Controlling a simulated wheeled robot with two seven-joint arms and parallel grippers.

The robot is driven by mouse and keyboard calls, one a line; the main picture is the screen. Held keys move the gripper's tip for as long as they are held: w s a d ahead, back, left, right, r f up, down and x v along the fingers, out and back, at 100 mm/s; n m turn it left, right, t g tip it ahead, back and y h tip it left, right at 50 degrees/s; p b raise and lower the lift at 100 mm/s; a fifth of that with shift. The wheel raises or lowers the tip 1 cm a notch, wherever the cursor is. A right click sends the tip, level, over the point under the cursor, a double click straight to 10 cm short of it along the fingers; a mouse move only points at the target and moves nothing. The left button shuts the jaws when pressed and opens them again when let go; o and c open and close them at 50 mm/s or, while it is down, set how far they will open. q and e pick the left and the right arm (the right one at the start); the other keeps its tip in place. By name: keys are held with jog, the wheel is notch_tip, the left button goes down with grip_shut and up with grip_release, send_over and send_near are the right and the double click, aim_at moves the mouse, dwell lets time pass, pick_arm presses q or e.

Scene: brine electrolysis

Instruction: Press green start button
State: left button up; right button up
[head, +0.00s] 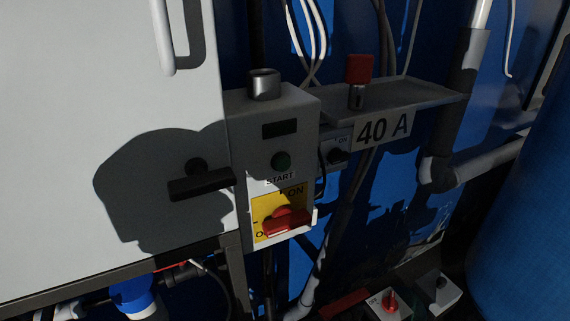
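A small dark display window (279,129) is above the button. Neither of my grippers shows in the head view. Nothing covers the button.
A white cabinet door with a black handle (200,186) stands left of the box. A grey shelf marked 40 A (384,131) juts out to the right, bearing a red-topped item (359,70). A grey pipe (437,172) and a large blue tank (524,210) are further right.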

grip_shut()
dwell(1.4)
